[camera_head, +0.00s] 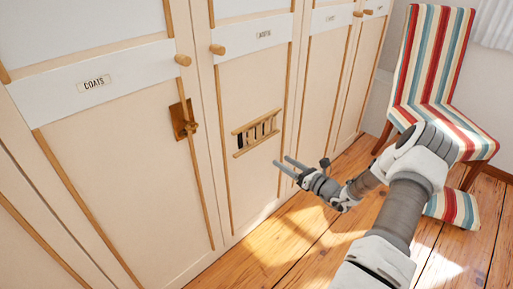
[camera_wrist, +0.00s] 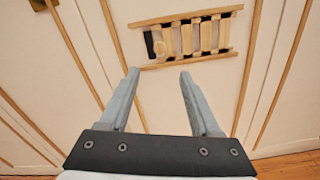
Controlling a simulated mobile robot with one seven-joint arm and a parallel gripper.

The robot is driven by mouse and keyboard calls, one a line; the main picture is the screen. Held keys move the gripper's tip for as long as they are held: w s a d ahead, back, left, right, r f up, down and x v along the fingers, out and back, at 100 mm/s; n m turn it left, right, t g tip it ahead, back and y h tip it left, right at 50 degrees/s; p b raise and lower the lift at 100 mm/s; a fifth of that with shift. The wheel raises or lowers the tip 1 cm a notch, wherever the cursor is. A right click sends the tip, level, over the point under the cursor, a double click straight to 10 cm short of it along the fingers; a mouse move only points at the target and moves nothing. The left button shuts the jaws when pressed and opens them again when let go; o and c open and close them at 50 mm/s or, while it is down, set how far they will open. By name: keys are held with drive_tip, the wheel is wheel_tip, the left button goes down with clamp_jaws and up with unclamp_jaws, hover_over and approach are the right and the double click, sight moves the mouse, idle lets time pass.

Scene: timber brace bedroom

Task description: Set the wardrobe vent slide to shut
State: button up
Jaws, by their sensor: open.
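The vent slide (camera_wrist: 206,38) is a light wooden slatted panel between two horizontal rails on a cream wardrobe door. Narrow dark gaps show between its slats, and a wider dark patch shows at its left end. A small round wooden knob (camera_wrist: 159,47) appears near that left end. The vent also shows in the head view (camera_head: 262,131). My gripper (camera_head: 281,161) is open and empty, in front of the door just below the vent. In the wrist view its fingertips (camera_wrist: 159,74) are spread below the knob, apart from it in the picture.
A wooden latch (camera_head: 183,119) is on the neighbouring door labelled COATS (camera_head: 94,83). Round door knobs (camera_head: 217,49) stick out above. A striped chair (camera_head: 437,75) stands at the right. The wooden floor (camera_head: 275,250) in front of the wardrobe is clear.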

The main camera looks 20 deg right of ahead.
sight(254, 143)
drive_tip(key=b+x, duration=0.3)
drive_tip(key=x, duration=1.1)
clamp_jaws()
idle(0.9)
